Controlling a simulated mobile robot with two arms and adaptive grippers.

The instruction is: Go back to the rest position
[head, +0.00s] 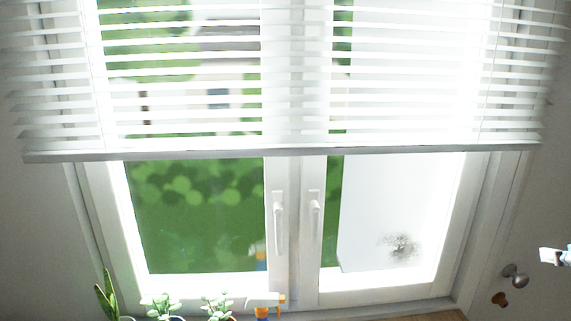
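Neither of my grippers can be made out in the head view. The view faces a white double window (292,225) with a half-lowered white blind (300,152). Two white handles, a left one (279,222) and a right one (315,215), sit on the middle frames, and both sashes look closed. A dark grey smudge (402,247) shows low in the right part of the window.
Along the bottom edge stand potted plants (160,303) and a white-and-orange spray bottle (264,300), cut off below. A round metal knob (514,276) and a brown knob (499,299) show at lower right, near a small white object (553,257) I cannot identify.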

